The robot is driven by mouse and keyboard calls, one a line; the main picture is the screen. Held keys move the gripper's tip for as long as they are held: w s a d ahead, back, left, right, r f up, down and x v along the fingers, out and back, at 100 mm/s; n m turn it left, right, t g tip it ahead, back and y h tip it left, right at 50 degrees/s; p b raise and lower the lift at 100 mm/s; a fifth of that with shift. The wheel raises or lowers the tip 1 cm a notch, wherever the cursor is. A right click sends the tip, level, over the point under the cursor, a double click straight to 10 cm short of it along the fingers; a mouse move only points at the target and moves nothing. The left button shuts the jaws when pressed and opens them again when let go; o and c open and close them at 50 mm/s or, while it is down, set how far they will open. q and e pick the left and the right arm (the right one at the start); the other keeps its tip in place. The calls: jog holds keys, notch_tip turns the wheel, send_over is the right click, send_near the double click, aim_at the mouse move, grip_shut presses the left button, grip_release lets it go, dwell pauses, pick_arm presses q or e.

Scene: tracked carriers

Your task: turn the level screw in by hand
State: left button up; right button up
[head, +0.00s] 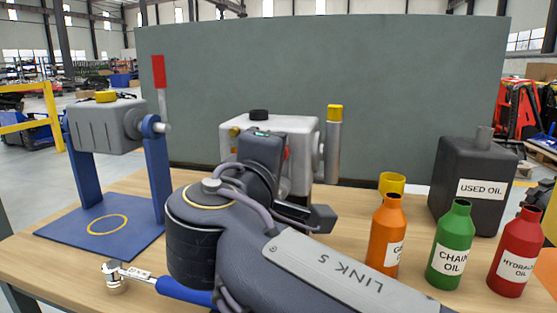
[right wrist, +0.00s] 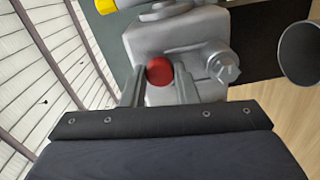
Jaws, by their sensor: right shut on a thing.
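The level screw shows a round red head (right wrist: 159,71) in the right wrist view, on the front of a grey cast housing (right wrist: 190,38). My right gripper (right wrist: 160,84) is shut on this red screw, one finger on each side of its head. In the head view the same grey housing (head: 300,125) stands at the middle of the bench, and my right arm and wrist cover much of its front. Only a sliver of red (head: 286,153) shows there beside my wrist. My left gripper is not in view.
A blue stand (head: 155,175) carrying a second grey housing (head: 103,127) is at left. A ratchet (head: 135,273) lies in front of it. Orange (head: 383,245), green (head: 450,250) and red (head: 517,255) oil bottles and a black used-oil can (head: 455,205) stand at right. A grey-green panel (head: 330,60) rises behind.

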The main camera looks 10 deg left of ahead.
jog(key=m+b, duration=0.4)
jog(key=m, duration=0.1)
jog(key=m+b, duration=0.2)
jog(key=b, duration=0.1)
jog(key=shift+a+f+m, duration=0.1)
jog(key=shift+f+m, duration=0.2)
jog(key=shift+f, duration=0.05)
jog(key=shift+r+m, duration=0.2)
jog(key=shift+m, duration=0.5)
jog(key=shift+r+m, duration=0.25)
jog(key=shift+m, duration=0.05)
jog(key=o, duration=0.8)
